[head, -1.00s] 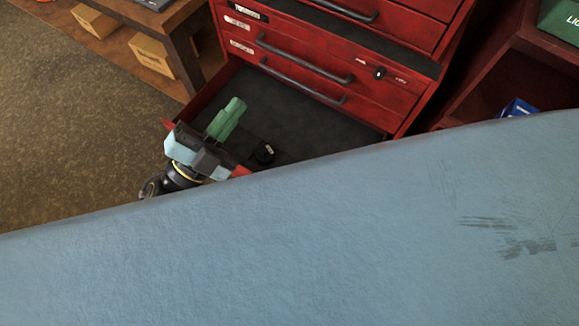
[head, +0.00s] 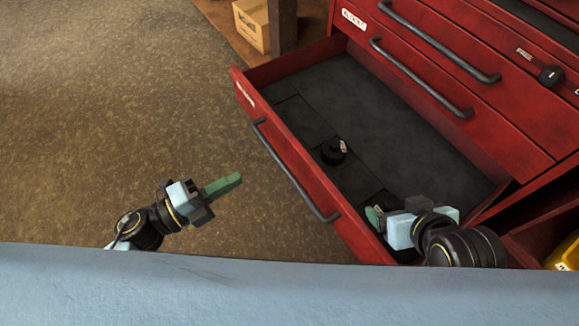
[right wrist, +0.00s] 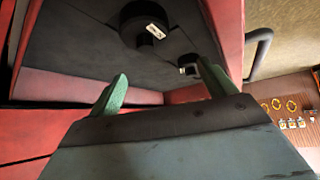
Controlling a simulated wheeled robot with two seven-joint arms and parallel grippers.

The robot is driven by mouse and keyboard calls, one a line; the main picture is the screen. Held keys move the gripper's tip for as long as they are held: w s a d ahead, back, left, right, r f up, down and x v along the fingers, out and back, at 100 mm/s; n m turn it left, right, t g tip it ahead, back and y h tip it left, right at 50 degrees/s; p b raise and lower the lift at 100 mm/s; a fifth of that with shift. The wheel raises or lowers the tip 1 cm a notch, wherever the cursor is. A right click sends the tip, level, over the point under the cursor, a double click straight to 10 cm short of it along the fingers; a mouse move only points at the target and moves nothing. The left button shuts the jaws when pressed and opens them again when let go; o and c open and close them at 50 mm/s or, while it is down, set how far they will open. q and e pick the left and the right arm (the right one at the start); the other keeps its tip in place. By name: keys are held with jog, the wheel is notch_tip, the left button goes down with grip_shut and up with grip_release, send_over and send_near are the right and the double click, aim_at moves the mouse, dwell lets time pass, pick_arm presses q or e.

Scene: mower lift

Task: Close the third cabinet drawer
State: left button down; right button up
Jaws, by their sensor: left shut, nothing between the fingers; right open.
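The red cabinet's open drawer (head: 297,172) is pulled far out, with a dark handle on its front.
A black round object (head: 334,151) with a pale tag lies in the drawer. A blue surface (head: 250,295) fills the near foreground and hides the parts below. Open brown floor (head: 110,100) lies left of the drawer. A cardboard box (head: 251,24) stands at the back.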

pick_arm(q)
jog(key=f, duration=0.2)
send_near(295, 149)
jog(key=b+x, duration=0.1)
jog(key=x, duration=0.5)
jog(key=shift+f, duration=0.15)
jog(key=shift+w+d, duration=0.25)
jog(key=shift+d, duration=0.1)
pick_arm(e)
jog(key=shift+w+a+r+t+y, duration=0.2)
jog(key=shift+w+a+r+t, duration=0.25)
jog(key=shift+w+r+t, duration=0.25)
jog(key=shift+w+a+r+t+y, duration=0.2)
jog(key=shift+w+a+r+t, duration=0.25)
jog(key=shift+w+t, duration=0.3)
